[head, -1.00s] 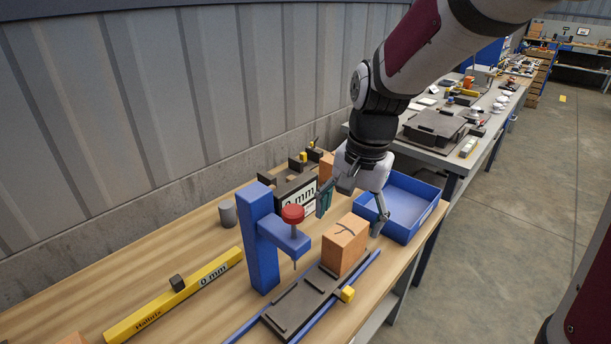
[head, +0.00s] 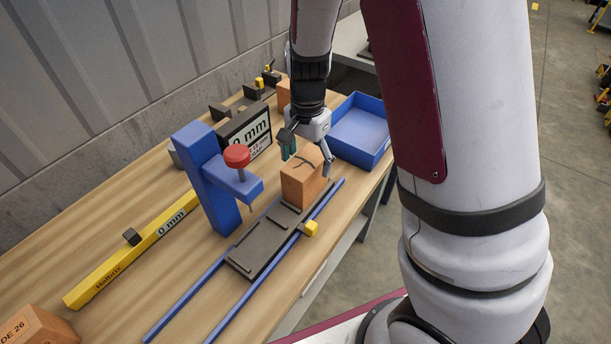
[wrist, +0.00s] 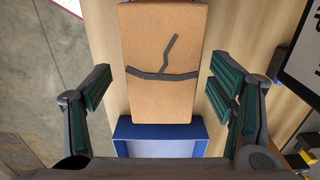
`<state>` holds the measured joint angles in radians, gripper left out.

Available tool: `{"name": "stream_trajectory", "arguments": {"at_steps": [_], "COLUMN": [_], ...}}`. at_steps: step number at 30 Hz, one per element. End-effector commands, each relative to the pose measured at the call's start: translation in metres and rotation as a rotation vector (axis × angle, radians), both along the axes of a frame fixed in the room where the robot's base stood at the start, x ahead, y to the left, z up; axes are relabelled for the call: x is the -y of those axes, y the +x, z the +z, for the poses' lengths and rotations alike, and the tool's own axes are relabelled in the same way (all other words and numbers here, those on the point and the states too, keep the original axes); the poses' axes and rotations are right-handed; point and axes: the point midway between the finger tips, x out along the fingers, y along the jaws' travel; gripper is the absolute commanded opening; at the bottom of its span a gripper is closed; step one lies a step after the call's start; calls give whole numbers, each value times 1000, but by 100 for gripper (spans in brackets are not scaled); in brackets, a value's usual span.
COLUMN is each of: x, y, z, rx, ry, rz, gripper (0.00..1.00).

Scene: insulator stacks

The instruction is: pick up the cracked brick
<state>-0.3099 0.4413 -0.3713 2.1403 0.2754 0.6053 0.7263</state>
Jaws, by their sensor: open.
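The cracked brick (head: 304,179) is an orange block with a dark forked crack line on its top. It stands at the far end of a dark sliding plate (head: 262,247) on blue rails. In the wrist view the cracked brick (wrist: 163,60) lies centred between my fingers, its crack facing the camera. My gripper (head: 308,160) is open above the brick, one finger toward each side. In the wrist view my gripper (wrist: 165,95) shows clear gaps between both green finger pads and the brick.
A blue press (head: 207,180) with a red knob stands left of the brick. An empty blue tray (head: 371,154) is behind it to the right. A "0 mm" display (head: 246,137), a yellow gauge bar (head: 130,250) and another orange brick (head: 38,326) are on the wooden bench (head: 140,310).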

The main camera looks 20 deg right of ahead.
Motion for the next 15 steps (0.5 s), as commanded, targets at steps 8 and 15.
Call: {"name": "stream_trajectory", "arguments": {"at_steps": [8, 15], "x": [-2, -2], "y": [0, 1], "z": [-27, -53], "rx": [-4, -1], "ry": [0, 0], "rz": [1, 1], "gripper": [77, 77]}}
